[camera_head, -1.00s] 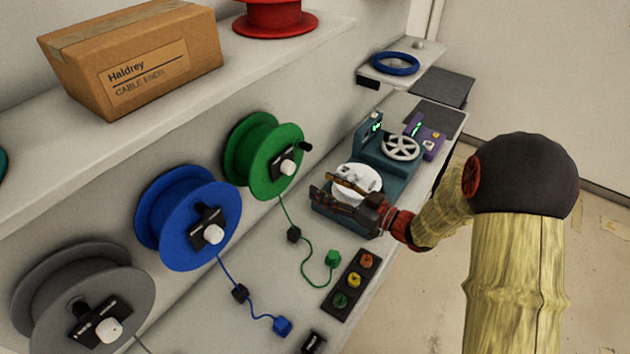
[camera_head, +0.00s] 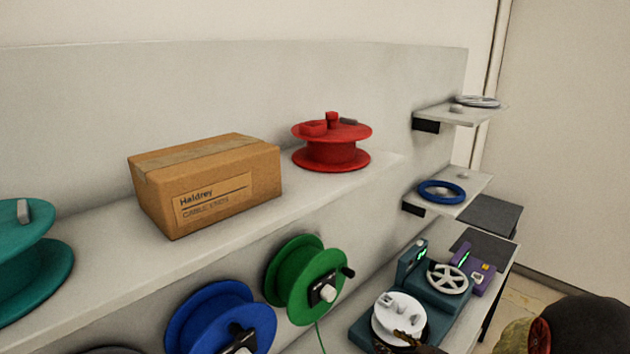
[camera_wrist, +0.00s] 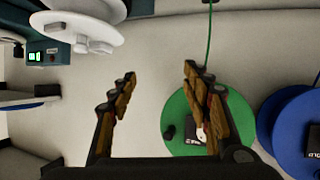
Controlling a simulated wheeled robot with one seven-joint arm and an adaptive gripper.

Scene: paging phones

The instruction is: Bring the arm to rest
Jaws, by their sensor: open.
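My gripper (camera_wrist: 158,85) is open in the wrist view, its two wood-padded fingers apart with nothing between them. Bare pale surface shows between the fingertips. The green spool (camera_wrist: 188,118) lies behind the right finger in that view. In the head view only a small part of my gripper shows at the bottom edge, beside the white disc (camera_head: 400,314) on the teal machine (camera_head: 440,312). The dark joint of my arm (camera_head: 588,325) shows at the bottom right; the rest of the arm is out of frame.
A cardboard box (camera_head: 208,185) and a red spool (camera_head: 331,146) stand on the upper shelf. A green spool (camera_head: 304,279) and a blue spool (camera_head: 220,318) hang below it. A blue ring (camera_head: 440,192) lies on a small side shelf. A purple device (camera_head: 484,268) stands beside the teal machine.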

